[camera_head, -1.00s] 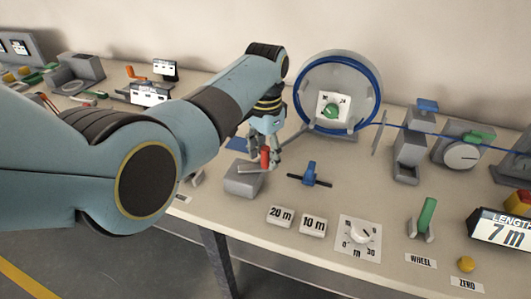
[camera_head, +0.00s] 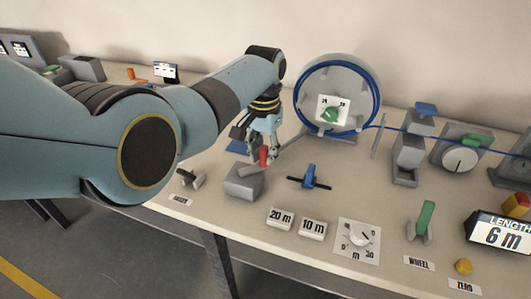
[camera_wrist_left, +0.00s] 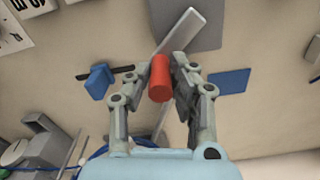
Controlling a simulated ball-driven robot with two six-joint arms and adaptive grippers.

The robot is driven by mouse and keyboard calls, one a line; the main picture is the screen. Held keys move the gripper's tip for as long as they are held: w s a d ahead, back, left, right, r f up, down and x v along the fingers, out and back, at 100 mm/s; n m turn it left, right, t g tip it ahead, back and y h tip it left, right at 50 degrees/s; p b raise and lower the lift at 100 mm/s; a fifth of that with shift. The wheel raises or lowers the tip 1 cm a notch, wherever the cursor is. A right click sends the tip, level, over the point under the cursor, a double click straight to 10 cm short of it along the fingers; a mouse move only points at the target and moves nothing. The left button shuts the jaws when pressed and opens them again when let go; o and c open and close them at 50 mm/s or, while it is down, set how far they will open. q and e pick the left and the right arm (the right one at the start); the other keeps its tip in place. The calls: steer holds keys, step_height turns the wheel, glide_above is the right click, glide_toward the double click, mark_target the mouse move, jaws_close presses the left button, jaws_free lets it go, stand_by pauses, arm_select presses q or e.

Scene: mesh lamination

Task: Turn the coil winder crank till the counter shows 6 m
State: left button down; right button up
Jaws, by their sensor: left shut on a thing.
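My left gripper (camera_head: 263,150) is shut on the red crank handle (camera_head: 264,157), above the grey winder box (camera_head: 242,184). In the left wrist view the red handle (camera_wrist_left: 160,78) stands between the two fingers, and the grey crank arm (camera_wrist_left: 181,32) runs toward the box. The length counter (camera_head: 500,233) at the right reads 6 m. The coil reel (camera_head: 374,85) stands behind, with blue cable around its rim. My right gripper is not in view.
A blue-handled clamp (camera_head: 310,178) stands just right of the box. The 20 m block (camera_head: 280,218), 10 m block (camera_head: 313,228), dial plate (camera_head: 357,240) and green wheel lever (camera_head: 426,219) line the front. Blue cable (camera_head: 400,128) runs right from the reel.

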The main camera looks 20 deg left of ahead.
arm_select(q)
steer(key=shift+w+a+n, duration=0.2)
steer(key=shift+n, duration=0.4)
steer(key=shift+w+a+n, duration=0.2)
steer(key=shift+n, duration=0.4)
steer(key=c, duration=1.2)
jaws_free()
steer(key=shift+o, duration=0.2)
steer(key=shift+r, duration=0.1)
step_height(320, 180, up, 12)
steer(key=shift+f, duration=0.1)
